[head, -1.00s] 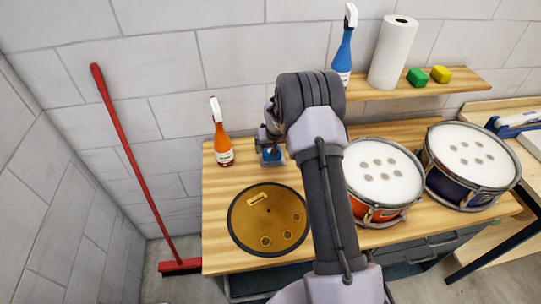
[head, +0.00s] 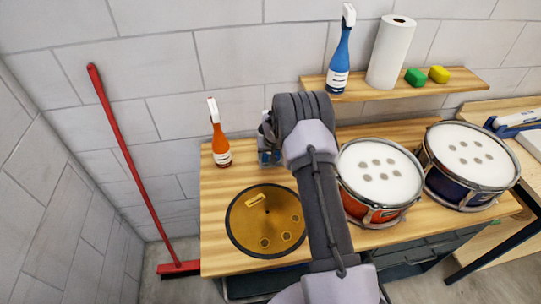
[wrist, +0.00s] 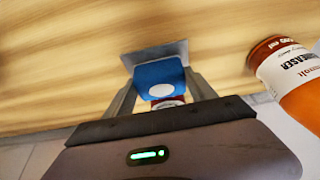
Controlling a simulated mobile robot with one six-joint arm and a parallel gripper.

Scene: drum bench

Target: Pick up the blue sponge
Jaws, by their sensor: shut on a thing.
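The blue sponge (wrist: 160,76) is between the two fingers of my gripper (wrist: 165,90) in the wrist view, with a pale oval on its near face. My gripper is shut on it. A flat grey piece (wrist: 140,57) shows just beyond the sponge; I cannot tell what it is. In the head view my gripper (head: 269,157) is over the back of the wooden bench, right of the orange spray bottle, and my arm hides much of it. Only a little blue shows there. I cannot tell its height above the bench.
The orange spray bottle (head: 220,145) stands close left of my gripper. A bronze cymbal (head: 265,220) lies in front, and drums (head: 380,172) stand to the right. A shelf (head: 400,88) holds a blue spray bottle (head: 340,62), a paper roll (head: 390,55), and green and yellow blocks.

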